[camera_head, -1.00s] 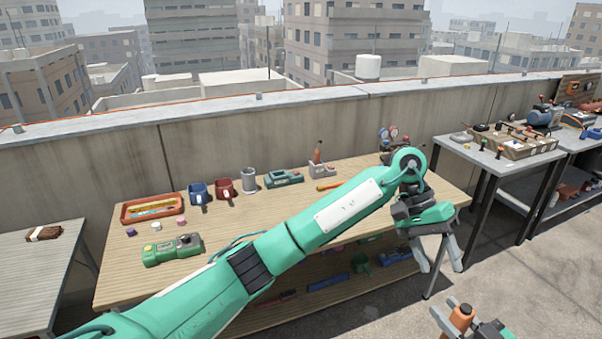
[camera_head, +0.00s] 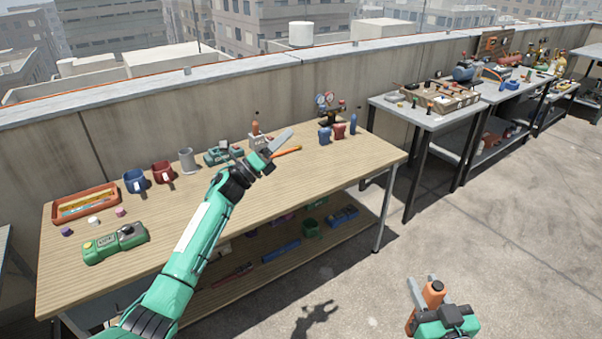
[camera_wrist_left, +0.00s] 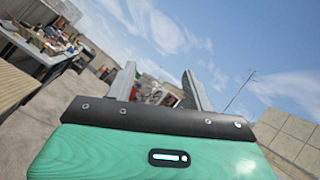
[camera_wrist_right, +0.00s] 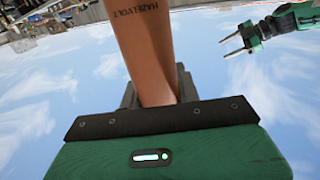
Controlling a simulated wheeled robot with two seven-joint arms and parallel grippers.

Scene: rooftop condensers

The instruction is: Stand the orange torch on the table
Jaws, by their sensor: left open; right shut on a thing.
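The orange torch (camera_head: 433,295) is held in my right gripper (camera_head: 424,289), low at the bottom right, over the floor and apart from the table. In the right wrist view the torch (camera_wrist_right: 148,48) is a smooth cylinder with dark lettering between the fingers. Its far end is cut off by the top edge. The wooden table (camera_head: 330,172) stands to the left. My left gripper (camera_head: 282,140) is above the table's back half, open, and it also shows open in the right wrist view (camera_wrist_right: 232,44). In the left wrist view nothing sits between its fingers.
The table's front right is clear. A grey table (camera_head: 400,107) with a wooden tray stands further right.

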